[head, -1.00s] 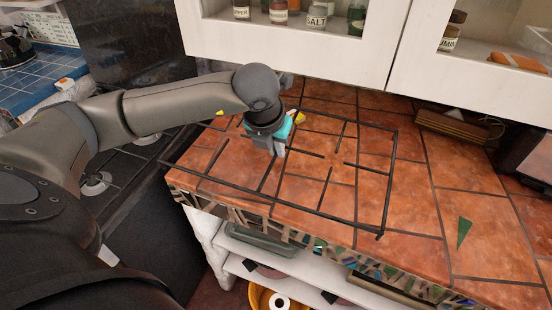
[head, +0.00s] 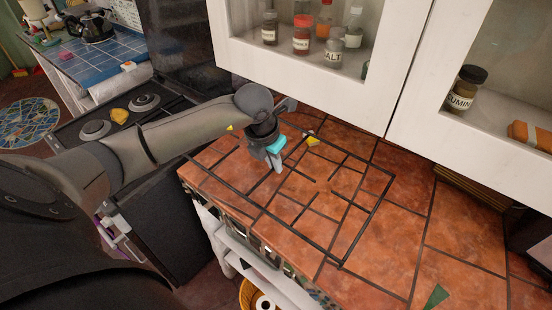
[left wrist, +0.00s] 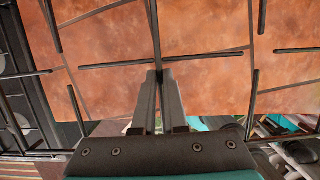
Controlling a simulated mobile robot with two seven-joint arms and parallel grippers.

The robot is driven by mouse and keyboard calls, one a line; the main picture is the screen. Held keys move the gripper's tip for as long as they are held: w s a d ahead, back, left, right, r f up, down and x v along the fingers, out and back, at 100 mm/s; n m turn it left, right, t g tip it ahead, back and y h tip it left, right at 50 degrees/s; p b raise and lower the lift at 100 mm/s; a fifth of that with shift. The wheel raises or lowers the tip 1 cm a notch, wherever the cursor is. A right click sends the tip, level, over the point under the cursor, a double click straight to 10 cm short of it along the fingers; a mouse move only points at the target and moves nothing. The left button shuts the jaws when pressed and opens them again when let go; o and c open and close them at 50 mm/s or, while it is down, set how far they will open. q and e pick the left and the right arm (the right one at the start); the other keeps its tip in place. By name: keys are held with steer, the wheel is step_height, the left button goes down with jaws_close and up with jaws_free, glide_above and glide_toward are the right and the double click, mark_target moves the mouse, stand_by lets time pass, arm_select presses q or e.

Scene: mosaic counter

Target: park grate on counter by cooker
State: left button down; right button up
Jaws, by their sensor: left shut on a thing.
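The grate (head: 367,220) is a wide frame of thin black bars over the tiled counter (head: 400,238). My left gripper (head: 276,168) is shut on one of its inner bars, towards the grate's left part. The left wrist view shows the fingertips (left wrist: 159,76) at a crossing of the bars, with the terracotta tiles behind. The grate looks about level and close to the tiles; I cannot tell if it touches them. Its left end reaches the counter edge beside the cooker (head: 72,133). My right gripper is not in view.
White wall cabinets (head: 300,72) with jars hang over the back of the counter. A yellow piece (head: 312,141) lies behind the grate, and a green triangle (head: 436,297) shows on the front tiles. The counter right of the grate is mostly clear.

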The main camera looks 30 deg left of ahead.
arm_select(q)
steer(key=shift+f+b, duration=0.45)
steer(key=shift+f, duration=0.1)
step_height(320, 180, down, 4)
steer(key=b, duration=0.2)
steer(key=shift+r+b, duration=0.25)
steer(key=shift+b, duration=0.05)
steer(key=shift+f+b, duration=0.6)
steer(key=shift+f, duration=0.25)
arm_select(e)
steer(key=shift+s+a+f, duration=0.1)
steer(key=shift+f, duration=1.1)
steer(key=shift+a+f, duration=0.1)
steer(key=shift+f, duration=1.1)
arm_select(q)
steer(key=shift+f+b, duration=0.5)
steer(key=shift+f, duration=0.1)
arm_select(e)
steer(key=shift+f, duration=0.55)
arm_select(q)
steer(key=c, duration=0.9)
jaws_free()
steer(key=shift+s+f, duration=0.1)
steer(key=shift+s, duration=0.05)
